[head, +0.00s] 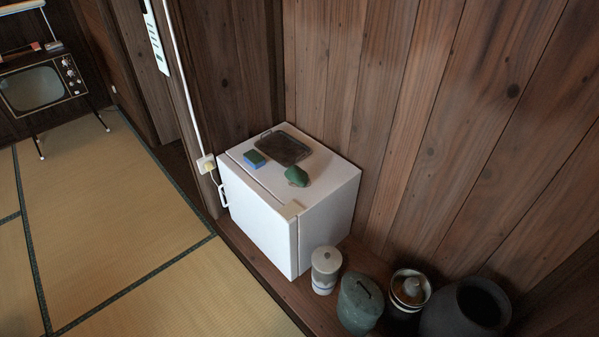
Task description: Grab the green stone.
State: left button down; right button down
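The green stone (296,176) lies on top of a small white fridge (326,200), near the middle of its right part. It is a rounded, dark green lump. No gripper shows in the head view, so I cannot tell where either one is relative to the stone.
A dark tray (285,148) and a blue-green sponge-like block (255,158) share the fridge top. A lidded jar (326,268), a green pot (359,303), another jar (409,290) and a dark urn (466,310) stand beside it. Tatami floor (110,220) is open at left.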

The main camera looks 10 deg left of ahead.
aim_at(294, 173)
jog(key=i+j+z, duration=0.1)
jog(key=j+z, duration=0.15)
jog(key=z, duration=0.2)
jog(key=j+z, duration=0.25)
jog(key=z, duration=0.2)
jog(key=j+z, duration=0.45)
jog(key=i+l, duration=0.05)
jog(key=l, duration=0.05)
